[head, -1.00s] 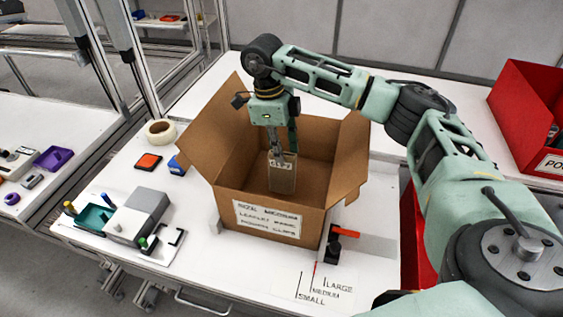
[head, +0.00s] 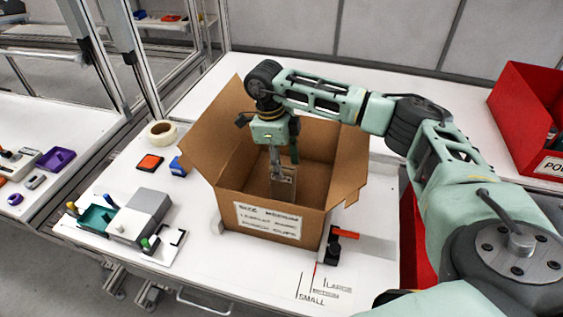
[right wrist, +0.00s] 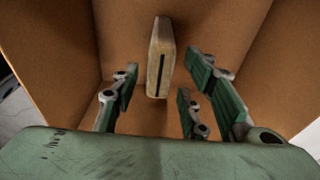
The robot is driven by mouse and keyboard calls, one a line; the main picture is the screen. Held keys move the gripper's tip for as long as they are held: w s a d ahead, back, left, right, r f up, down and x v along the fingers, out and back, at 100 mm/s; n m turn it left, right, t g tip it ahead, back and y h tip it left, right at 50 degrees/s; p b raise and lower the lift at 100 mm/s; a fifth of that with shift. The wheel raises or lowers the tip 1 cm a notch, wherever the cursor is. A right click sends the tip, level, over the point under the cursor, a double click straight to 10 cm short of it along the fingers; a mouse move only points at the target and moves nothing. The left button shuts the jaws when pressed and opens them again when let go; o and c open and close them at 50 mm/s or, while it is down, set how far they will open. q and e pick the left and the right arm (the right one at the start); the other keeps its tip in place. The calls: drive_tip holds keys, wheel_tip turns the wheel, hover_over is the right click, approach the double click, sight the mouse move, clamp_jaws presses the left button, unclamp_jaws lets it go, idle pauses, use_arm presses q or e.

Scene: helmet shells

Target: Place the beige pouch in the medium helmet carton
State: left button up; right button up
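The beige pouch (head: 283,187) stands roughly upright inside the open cardboard medium helmet carton (head: 268,222). In the right wrist view the pouch (right wrist: 159,58) is a narrow beige block with a dark slot. My right gripper (head: 276,160) reaches down into the carton above the pouch. In the right wrist view its fingers (right wrist: 160,85) are apart, with a gap on each side of the pouch. Whether the pouch's lower end touches the carton floor is hard to tell. My left gripper is not in view.
The carton's flaps stand open. A tape roll (head: 161,133), an orange-topped block (head: 150,163) and a grey box (head: 140,215) lie to the left. A black-and-orange tool (head: 338,243) lies at the carton's right front. A red bin (head: 520,115) stands at the far right.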

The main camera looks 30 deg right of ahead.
drive_tip(key=shift+r, duration=0.1)
drive_tip(key=shift+r, duration=0.15)
wheel_tip(320, 180, up, 12)
drive_tip(key=w+a+b, duration=0.1)
drive_tip(key=b, duration=0.1)
drive_tip(key=shift+w, duration=0.15)
drive_tip(key=shift+a+f, duration=0.15)
drive_tip(key=shift+f, duration=0.1)
idle(0.4)
